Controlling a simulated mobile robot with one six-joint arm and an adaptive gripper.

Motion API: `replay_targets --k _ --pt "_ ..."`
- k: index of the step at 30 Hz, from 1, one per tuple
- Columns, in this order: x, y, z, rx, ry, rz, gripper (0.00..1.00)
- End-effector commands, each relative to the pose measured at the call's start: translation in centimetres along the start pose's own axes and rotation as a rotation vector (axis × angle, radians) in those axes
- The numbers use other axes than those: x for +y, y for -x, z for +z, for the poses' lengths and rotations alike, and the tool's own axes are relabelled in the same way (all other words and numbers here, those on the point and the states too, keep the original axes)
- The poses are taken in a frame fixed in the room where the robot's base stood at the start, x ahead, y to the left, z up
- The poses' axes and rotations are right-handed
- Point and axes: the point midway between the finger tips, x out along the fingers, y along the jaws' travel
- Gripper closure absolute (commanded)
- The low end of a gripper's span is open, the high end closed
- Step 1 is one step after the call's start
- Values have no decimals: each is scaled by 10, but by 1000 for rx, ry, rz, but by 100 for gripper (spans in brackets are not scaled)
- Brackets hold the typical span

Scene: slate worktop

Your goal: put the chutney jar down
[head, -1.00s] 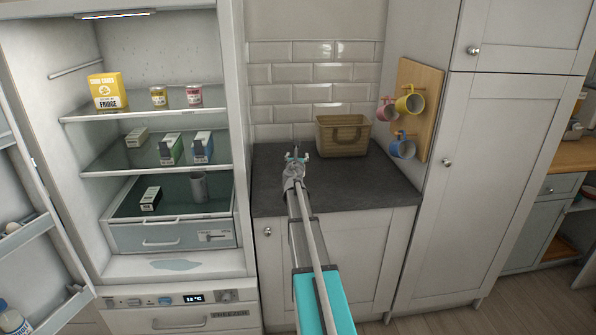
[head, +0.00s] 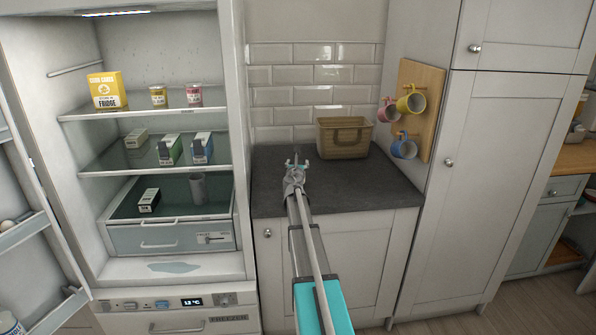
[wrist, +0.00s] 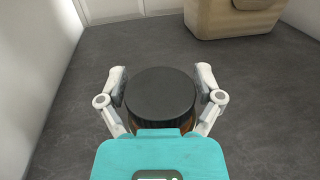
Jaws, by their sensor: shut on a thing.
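The chutney jar (wrist: 160,95) shows in the wrist view from above as a round black lid with a sliver of amber-brown side below it. My gripper (wrist: 161,88) has one finger on each side of the jar and is shut on it. In the head view my gripper (head: 297,164) is over the slate worktop (head: 365,183), left of the wicker basket. The jar is mostly hidden behind my gripper there. I cannot tell whether its base touches the worktop.
The wicker basket (head: 343,139) stands at the back of the worktop; it also shows in the wrist view (wrist: 225,18). Mugs hang on a wooden board (head: 428,118) at the right. The open fridge (head: 240,120) stands at the left. The worktop around the jar is clear.

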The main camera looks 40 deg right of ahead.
Motion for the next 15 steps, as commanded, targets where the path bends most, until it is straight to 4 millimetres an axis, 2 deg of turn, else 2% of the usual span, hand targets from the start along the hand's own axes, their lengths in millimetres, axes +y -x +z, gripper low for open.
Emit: replay_targets --k 1,4,15 --pt "0 0 -7 0 0 0 76" --pt "0 0 -10 0 0 0 76" --pt "-1 0 -10 0 0 -1 76"
